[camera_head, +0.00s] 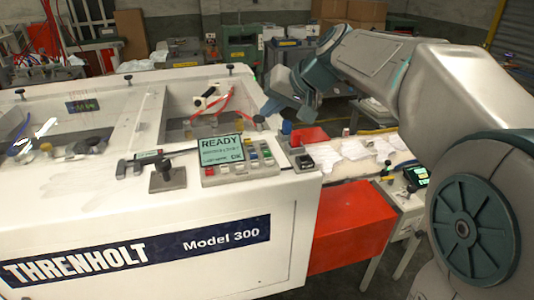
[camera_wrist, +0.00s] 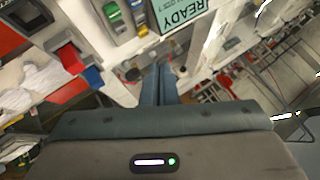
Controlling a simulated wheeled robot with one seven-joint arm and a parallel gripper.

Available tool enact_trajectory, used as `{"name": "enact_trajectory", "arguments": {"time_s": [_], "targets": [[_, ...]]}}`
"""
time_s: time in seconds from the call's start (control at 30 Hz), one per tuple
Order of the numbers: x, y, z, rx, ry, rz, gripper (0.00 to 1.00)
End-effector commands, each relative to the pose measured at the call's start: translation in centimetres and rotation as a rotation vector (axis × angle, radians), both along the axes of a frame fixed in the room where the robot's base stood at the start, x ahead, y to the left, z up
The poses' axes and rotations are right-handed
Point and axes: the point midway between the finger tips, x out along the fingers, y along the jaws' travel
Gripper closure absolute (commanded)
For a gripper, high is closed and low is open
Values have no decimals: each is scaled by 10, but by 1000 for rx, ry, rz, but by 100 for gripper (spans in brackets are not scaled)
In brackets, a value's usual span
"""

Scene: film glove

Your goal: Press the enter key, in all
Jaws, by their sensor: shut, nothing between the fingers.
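The keypad panel (camera_head: 243,172) sits on the white machine's top, with a green READY screen (camera_head: 221,150) at its left and several small coloured keys (camera_head: 262,155) at its right. I cannot read which key is enter. In the wrist view, part of the READY screen (camera_wrist: 186,16) shows at the top, with a few keys (camera_wrist: 137,14) to its left. My gripper (camera_head: 262,117) is above and behind the panel, apart from it. In the wrist view its fingers (camera_wrist: 158,68) are together and empty, pointing toward the area below the screen.
A knob on a block (camera_head: 167,178) and a black-handled tool (camera_head: 140,162) stand left of the panel. A red part (camera_head: 309,135) and a black switch box (camera_head: 305,161) stand right. Open wells (camera_head: 205,108) lie behind, with a red bin (camera_head: 352,222) beside the machine.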

Motion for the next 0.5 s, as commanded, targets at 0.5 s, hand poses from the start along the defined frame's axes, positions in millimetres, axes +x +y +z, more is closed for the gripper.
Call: {"name": "enact_trajectory", "arguments": {"time_s": [0.5], "targets": [[0, 0, -72, 0, 0, 0, 100]]}}
